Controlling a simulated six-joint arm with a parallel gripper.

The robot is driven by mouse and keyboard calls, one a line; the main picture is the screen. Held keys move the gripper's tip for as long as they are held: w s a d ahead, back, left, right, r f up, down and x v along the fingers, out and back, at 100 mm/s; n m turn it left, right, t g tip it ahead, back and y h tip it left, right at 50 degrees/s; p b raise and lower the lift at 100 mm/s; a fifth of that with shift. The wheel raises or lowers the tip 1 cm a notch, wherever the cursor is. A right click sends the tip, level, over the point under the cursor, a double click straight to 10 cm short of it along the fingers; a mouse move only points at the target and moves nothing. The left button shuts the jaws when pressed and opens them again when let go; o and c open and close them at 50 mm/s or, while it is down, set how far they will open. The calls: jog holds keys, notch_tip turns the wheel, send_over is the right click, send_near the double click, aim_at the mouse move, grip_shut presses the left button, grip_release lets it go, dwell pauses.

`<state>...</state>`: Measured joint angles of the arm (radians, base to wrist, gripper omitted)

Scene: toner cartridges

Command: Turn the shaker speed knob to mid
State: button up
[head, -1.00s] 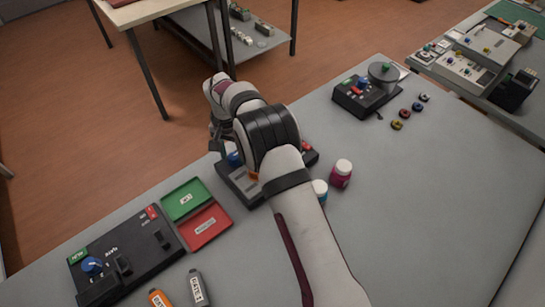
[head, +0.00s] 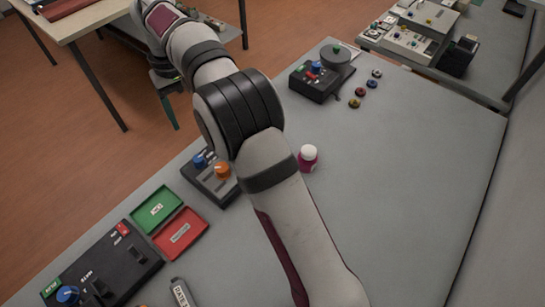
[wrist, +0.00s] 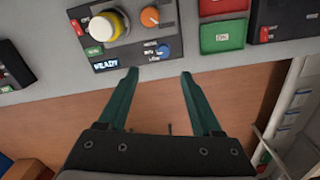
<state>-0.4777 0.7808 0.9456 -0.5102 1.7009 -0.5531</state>
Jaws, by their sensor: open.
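I cannot read which label names the shaker speed. My gripper (wrist: 158,72) is open and empty, its teal fingers apart from the blue knob, beyond the table edge in the head view.
Green tray (head: 156,208) and red tray (head: 181,234) lie beside the device, with a black control box (head: 105,265) at left. Another device (head: 320,78) with a round top is farther back. The right tabletop is clear.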

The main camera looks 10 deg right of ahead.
jog(key=s+d+r+m, duration=0.3)
jog(key=s+d, duration=0.5)
jog(key=s, duration=0.1)
jog(key=s+d+r+m+y, duration=0.1)
jog(key=s+d+r+m, duration=0.2)
jog(key=s+d, duration=0.5)
jog(key=shift+s+d+m, duration=0.4)
jog(key=shift+s+m, duration=0.1)
jog(key=shift+s, duration=0.3)
jog(key=s+d+f+m, duration=0.1)
jog(key=s+f+m, duration=0.1)
jog(key=s, duration=0.5)
jog(key=s+d+f+m, duration=0.2)
jog(key=s+f, duration=0.1)
jog(key=s, duration=0.4)
jog(key=shift+d+f+y, duration=0.25)
jog(key=shift+y, duration=0.15)
